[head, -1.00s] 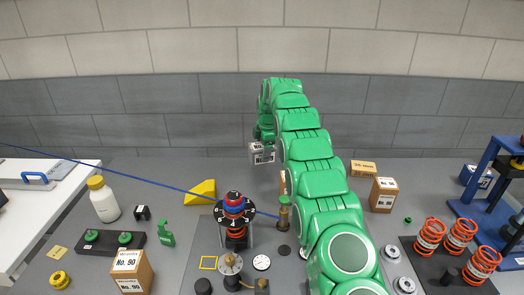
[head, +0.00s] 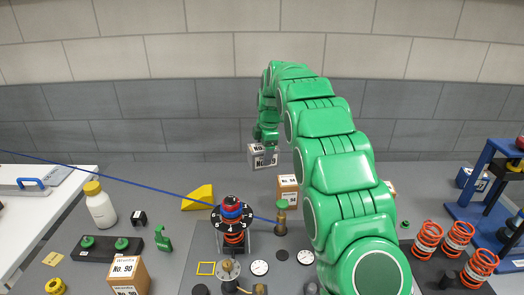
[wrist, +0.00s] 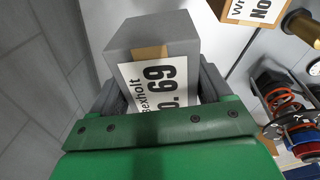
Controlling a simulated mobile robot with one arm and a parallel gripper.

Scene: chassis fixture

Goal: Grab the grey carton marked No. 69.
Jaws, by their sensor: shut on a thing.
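The grey carton (head: 256,158) has a white label; in the wrist view the carton (wrist: 150,42) reads "No. 69" and has a tan tape strip. My gripper (head: 266,142) is shut on it, with one finger on each side in the wrist view (wrist: 158,100). The carton hangs from my gripper in front of the grey wall, apparently above the table. Its lower part is hidden by the gripper in the wrist view.
A brown carton (head: 288,185) stands behind a brass post (head: 281,218). A dial fixture with a red spring (head: 232,228) stands in the middle. A yellow wedge (head: 198,198), a white bottle (head: 99,205) and a brown No. 90 carton (head: 128,274) are at left.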

